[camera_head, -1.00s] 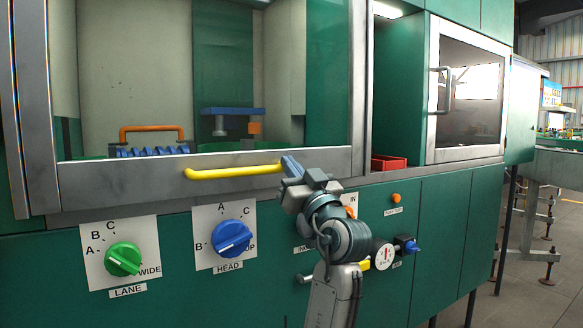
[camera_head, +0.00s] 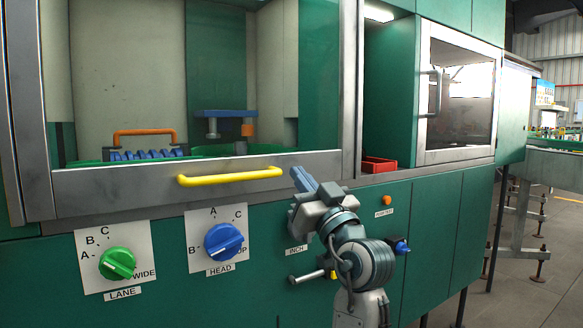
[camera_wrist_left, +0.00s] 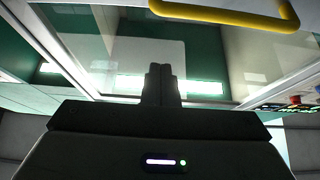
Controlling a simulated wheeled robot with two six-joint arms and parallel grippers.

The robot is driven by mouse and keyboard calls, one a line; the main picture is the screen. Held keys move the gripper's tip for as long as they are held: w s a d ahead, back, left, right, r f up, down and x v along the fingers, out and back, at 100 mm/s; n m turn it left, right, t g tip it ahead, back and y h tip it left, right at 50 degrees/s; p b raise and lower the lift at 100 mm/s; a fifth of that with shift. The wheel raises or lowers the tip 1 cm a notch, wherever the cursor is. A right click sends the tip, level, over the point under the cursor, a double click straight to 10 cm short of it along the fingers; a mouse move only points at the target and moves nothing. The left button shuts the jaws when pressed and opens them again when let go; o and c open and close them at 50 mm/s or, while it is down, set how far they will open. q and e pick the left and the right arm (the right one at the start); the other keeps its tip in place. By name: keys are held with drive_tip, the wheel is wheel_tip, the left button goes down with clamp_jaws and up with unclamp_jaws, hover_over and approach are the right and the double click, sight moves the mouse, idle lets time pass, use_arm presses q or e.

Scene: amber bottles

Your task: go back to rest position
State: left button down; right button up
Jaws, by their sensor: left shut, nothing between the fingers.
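My left gripper (camera_head: 300,179) is in front of the green machine, just below and right of the yellow handle (camera_head: 230,177) on the window frame. Its fingers are shut and empty, and it appears apart from the handle. In the left wrist view the closed fingers (camera_wrist_left: 160,84) point at the machine front, with the yellow handle (camera_wrist_left: 225,15) above and to the right. My right gripper is not in view.
The green LANE knob (camera_head: 117,264) and blue HEAD knob (camera_head: 223,242) are on the panel at left. My arm hides part of the panel near the INCH label (camera_head: 297,250). A red tray (camera_head: 379,165) sits in an alcove. Open floor lies at right.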

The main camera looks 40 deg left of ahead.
use_arm(q)
drive_tip(key=shift+v, duration=1.15)
